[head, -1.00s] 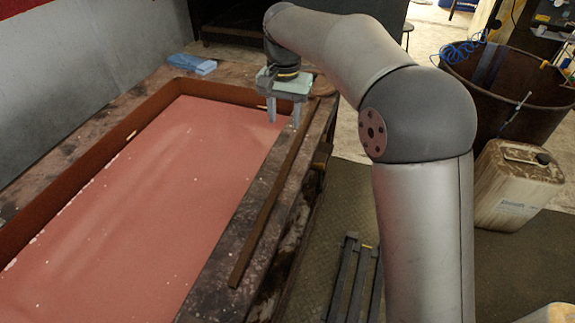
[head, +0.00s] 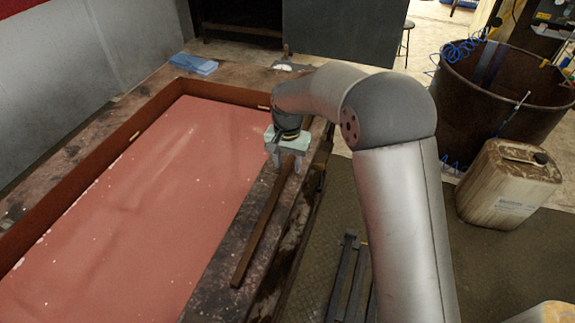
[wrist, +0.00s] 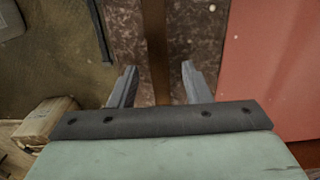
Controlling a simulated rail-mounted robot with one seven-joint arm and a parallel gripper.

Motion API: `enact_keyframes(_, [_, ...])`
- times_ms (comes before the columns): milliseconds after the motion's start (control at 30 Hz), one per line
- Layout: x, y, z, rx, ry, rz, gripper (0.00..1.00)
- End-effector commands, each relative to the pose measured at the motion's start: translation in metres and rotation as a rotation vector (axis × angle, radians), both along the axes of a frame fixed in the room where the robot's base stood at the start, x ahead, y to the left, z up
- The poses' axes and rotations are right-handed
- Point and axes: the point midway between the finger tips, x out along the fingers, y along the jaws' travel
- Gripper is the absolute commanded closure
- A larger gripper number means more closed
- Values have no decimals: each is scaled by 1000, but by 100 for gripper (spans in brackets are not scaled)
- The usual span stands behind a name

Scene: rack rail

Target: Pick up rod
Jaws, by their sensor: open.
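The rod is a long, thin, rust-brown bar (head: 257,232) lying along the dark stained ledge on the right of the red basin in the head view. Its far end runs under my gripper (head: 287,167), which points down over it. In the wrist view the rod (wrist: 156,50) runs up the picture between the two grey fingers of my gripper (wrist: 158,85). The fingers are apart, one on each side of the rod, with nothing held. I cannot tell how far above the ledge the fingertips are.
The red-surfaced basin (head: 140,190) has a raised brown rim. A blue cloth (head: 194,64) lies on the far ledge. Right of the ledge are a dark metal frame (head: 350,275), a dirty jerrycan (head: 508,185) and a large brown tub (head: 500,95). Floor between them is clear.

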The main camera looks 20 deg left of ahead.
Motion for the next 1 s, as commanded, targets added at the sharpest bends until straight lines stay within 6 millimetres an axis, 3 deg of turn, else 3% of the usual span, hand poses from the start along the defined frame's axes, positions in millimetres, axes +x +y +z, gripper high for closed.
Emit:
enact_keyframes(267, [0, 0, -5, 0, 0, 0, 56])
enact_keyframes(433, [0, 0, -5, 0, 0, 0, 100])
enact_keyframes(767, [0, 0, -3, 1, -1, 0, 100])
enact_keyframes(1000, [1, 1, 14, 3, -3, 0, 100])
